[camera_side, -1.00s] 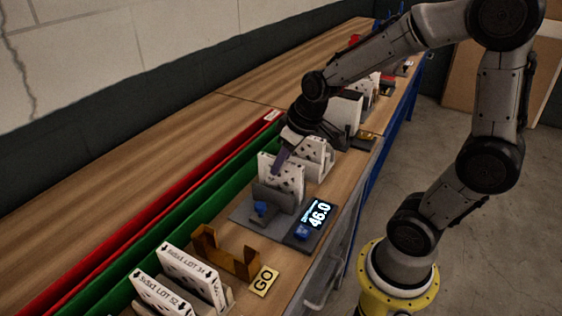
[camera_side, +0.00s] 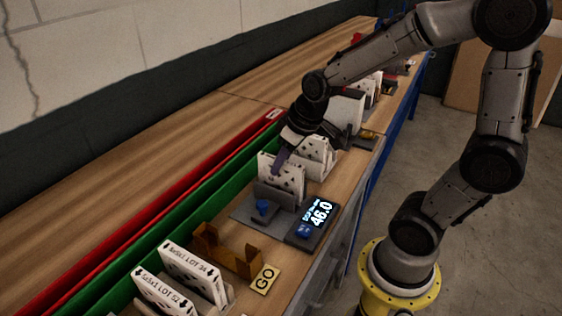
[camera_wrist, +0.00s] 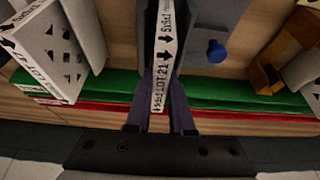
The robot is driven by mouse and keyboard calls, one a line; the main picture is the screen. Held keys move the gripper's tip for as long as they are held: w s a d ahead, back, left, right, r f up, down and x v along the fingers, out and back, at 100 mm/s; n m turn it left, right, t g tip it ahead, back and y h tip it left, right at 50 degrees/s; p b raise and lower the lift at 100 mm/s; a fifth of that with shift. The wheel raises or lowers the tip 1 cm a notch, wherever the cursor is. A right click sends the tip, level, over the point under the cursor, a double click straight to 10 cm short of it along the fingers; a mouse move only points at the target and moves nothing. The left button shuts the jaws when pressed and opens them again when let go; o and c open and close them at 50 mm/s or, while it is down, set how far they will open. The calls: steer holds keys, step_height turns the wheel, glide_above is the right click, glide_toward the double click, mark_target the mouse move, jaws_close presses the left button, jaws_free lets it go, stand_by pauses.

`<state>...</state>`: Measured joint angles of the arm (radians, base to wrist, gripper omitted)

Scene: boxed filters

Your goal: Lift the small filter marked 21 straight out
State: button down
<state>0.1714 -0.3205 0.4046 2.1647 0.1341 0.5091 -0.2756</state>
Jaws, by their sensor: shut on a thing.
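The small filter marked LOT 21 (camera_wrist: 163,62) is a thin white box with black print and arrows, seen edge-on in the wrist view. In the side view the filter (camera_side: 284,172) stands upright in a grey holder (camera_side: 272,196) on a grey scale plate. My gripper (camera_wrist: 160,105) has its two dark purple fingers on either side of the filter's edge, shut on it. In the side view my gripper (camera_side: 281,158) is at the filter's top. The filter's lower part is hidden by the holder.
A display (camera_side: 318,214) reads 46.0. More white filters (camera_side: 317,155) stand just behind. A brown bracket (camera_side: 228,250), a GO card (camera_side: 265,279) and two filters marked LOT 34 (camera_side: 190,268) and LOT 52 (camera_side: 163,294) are in front. Green (camera_side: 170,232) and red (camera_side: 150,208) rails run alongside.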

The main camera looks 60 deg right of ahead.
steer(key=c, duration=0.7)
jaws_free()
steer(key=v, duration=1.4)
steer(key=shift+n+t, duration=0.5)
steer(key=shift+n, duration=0.1)
steer(key=s+a, duration=0.1)
steer(key=s, duration=0.1)
steer(key=s+a, duration=0.2)
steer(key=shift+s+a+f, duration=0.1)
steer(key=shift+a, duration=0.05)
steer(key=s+f, duration=0.5)
steer(key=shift+s+a+m, duration=0.2)
steer(key=shift+a+m, duration=0.15)
steer(key=shift+m, duration=0.05)
